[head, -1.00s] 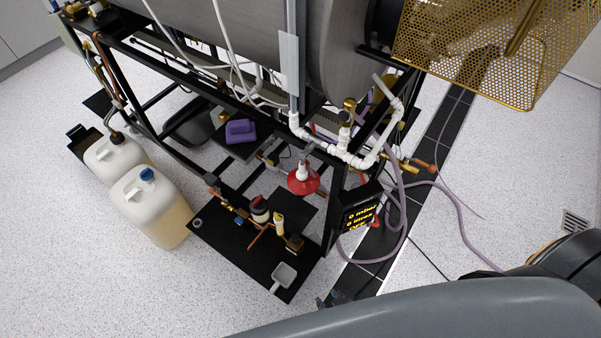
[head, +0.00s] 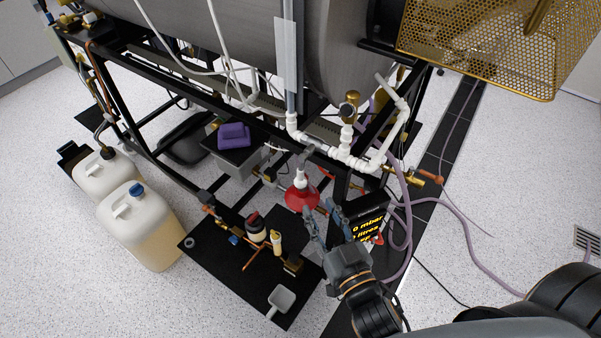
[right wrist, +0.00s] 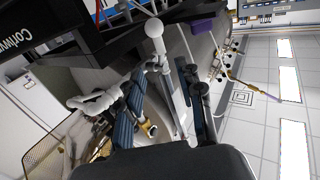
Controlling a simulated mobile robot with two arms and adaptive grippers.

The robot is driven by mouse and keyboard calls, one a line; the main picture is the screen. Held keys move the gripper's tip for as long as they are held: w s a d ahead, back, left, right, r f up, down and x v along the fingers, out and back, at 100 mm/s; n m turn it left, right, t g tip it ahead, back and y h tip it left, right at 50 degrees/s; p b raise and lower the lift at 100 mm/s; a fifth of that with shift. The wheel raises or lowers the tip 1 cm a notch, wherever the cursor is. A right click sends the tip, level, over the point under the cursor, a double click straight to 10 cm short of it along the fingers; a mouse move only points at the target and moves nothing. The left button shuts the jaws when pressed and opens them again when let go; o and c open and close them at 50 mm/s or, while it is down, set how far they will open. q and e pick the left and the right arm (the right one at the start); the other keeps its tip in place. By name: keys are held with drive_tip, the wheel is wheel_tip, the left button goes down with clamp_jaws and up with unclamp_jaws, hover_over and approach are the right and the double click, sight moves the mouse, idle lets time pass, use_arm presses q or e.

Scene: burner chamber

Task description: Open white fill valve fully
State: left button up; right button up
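White pipework (head: 350,158) runs along the near end of the frame below the grey tank. A white fitting (head: 300,179) hangs from it above a red funnel-shaped piece (head: 302,199), with a grey lever-like part (head: 309,151) at its top. Which part is the fill valve's handle, and how it is turned, I cannot tell clearly. My right gripper (head: 321,211) is open and empty, its fingers pointing up just below and right of the red piece. In the right wrist view the spread fingers (right wrist: 165,108) have a white rounded end (right wrist: 154,28) beyond them. My left gripper is not in view.
A display box (head: 367,225) stands right beside my right gripper. A gold mesh guard (head: 480,45) is at upper right. Purple hose (head: 460,225) lies on the floor at right. Two white canisters (head: 140,225) stand at left, clear of the arm.

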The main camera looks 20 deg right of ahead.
sight(302, 176)
drive_tip(key=w, duration=0.4)
drive_tip(key=w+p, duration=0.1)
drive_tip(key=w, duration=0.3)
drive_tip(key=w+a, duration=0.1)
drive_tip(key=w, duration=0.2)
drive_tip(key=shift+w, duration=0.4)
clamp_jaws()
